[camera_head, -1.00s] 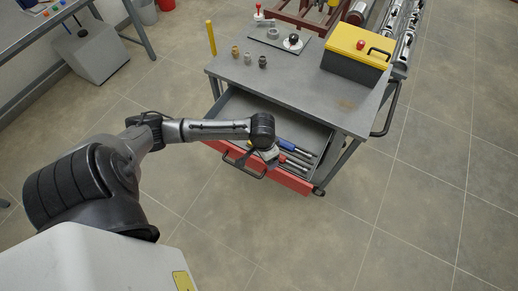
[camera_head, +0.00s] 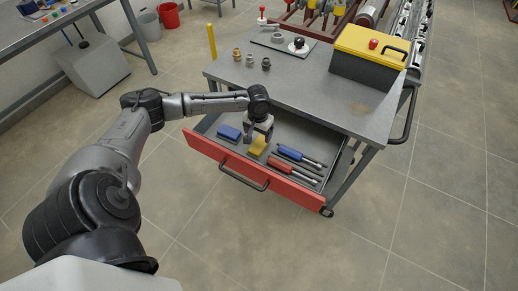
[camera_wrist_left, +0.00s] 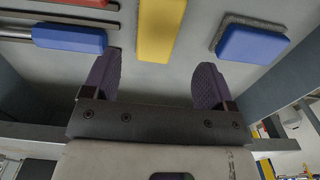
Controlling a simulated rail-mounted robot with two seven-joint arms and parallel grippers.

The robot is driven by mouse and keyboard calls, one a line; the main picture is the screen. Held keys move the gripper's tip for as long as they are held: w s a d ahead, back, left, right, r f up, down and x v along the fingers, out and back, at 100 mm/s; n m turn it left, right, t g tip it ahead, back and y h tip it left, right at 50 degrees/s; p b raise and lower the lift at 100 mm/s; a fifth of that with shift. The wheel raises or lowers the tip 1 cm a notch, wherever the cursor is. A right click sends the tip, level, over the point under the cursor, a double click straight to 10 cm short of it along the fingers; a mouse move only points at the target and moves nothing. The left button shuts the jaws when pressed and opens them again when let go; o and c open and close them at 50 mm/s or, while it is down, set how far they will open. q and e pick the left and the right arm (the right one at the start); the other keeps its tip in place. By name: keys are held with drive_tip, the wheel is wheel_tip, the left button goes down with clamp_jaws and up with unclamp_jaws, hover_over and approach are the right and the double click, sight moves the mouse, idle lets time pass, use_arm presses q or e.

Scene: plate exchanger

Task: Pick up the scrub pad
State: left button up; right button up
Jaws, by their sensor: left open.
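Two block-shaped pads lie in the open drawer: a yellow one (camera_head: 259,145) and a blue one (camera_head: 229,132) to its left. I cannot tell which is the scrub pad. In the left wrist view, the yellow pad (camera_wrist_left: 160,28) is at top centre, and the blue pad (camera_wrist_left: 251,42), with a grey layer along its edge, is at right. My left gripper (camera_head: 260,135) is over the drawer near the yellow pad. Its purple fingers (camera_wrist_left: 158,75) are apart with nothing between them. My right gripper is not in view.
The red drawer front (camera_head: 290,190) has a black handle (camera_head: 243,178). A blue-handled tool (camera_head: 290,153) and a red-handled tool (camera_head: 281,165) lie right of the pads. The grey cart top (camera_head: 300,92) overhangs the drawer's back and carries a yellow-lidded box (camera_head: 368,55) and fittings.

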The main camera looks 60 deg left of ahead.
sight(259, 144)
use_arm(q)
drive_tip(key=shift+f, duration=1.3)
wheel_tip(259, 144, down, 4)
drive_tip(key=shift+w+d+f+b, duration=0.1)
drive_tip(key=shift+d+b, duration=0.05)
drive_tip(key=shift+b, duration=1.1)
drive_tip(key=shift+f, duration=0.5)
drive_tip(key=c, duration=0.8)
drive_tip(key=shift+r, duration=0.1)
